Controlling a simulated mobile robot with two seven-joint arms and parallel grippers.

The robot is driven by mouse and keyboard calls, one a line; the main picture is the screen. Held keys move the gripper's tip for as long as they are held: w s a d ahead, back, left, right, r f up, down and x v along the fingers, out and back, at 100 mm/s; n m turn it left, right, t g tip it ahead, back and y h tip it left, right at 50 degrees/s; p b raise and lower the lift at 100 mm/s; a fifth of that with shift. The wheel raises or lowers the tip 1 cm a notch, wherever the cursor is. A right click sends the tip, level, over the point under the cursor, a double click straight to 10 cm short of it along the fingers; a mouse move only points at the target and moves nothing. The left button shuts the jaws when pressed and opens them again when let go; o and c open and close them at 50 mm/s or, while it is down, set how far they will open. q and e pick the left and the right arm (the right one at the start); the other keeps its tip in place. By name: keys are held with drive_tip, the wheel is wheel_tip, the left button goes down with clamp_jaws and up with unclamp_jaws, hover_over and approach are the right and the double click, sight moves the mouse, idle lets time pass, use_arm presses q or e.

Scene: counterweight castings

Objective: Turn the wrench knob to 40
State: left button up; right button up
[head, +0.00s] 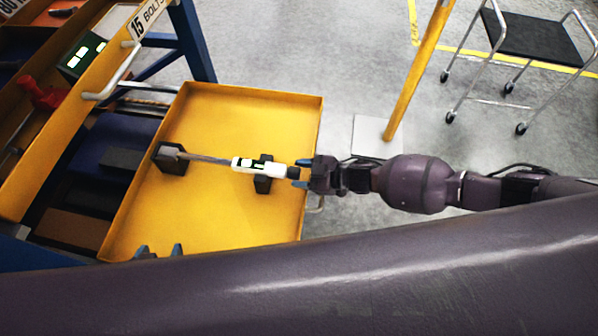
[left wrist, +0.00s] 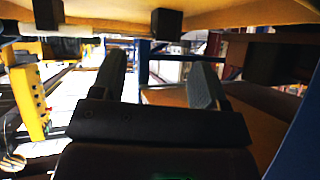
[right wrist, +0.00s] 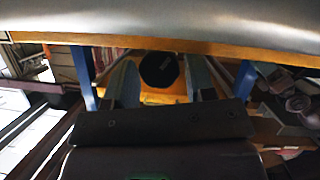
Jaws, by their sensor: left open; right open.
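The wrench lies across two black supports in the yellow tray (head: 220,215). It has a steel shaft (head: 208,159), a white body (head: 262,166) with a small display, too small to read, and a dark knob (head: 292,171) at its right end. My right gripper (head: 302,173) is open, its fingertips on either side of the knob's end. In the right wrist view the knob (right wrist: 158,69) shows as a dark round face between the open fingers, apart from both. My left gripper (head: 159,249) is open and empty at the tray's front left edge, partly hidden by my arm.
The left support (head: 171,166) and right support (head: 263,184) stand in the tray. Open yellow drawers (head: 60,120) with a bolts label are at left. A yellow post (head: 415,75) and a black-topped cart (head: 530,38) stand beyond. The front of the tray floor is clear.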

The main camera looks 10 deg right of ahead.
drive_tip(key=p+v, duration=0.1)
drive_tip(key=v, duration=0.9)
drive_tip(key=shift+o, duration=0.3)
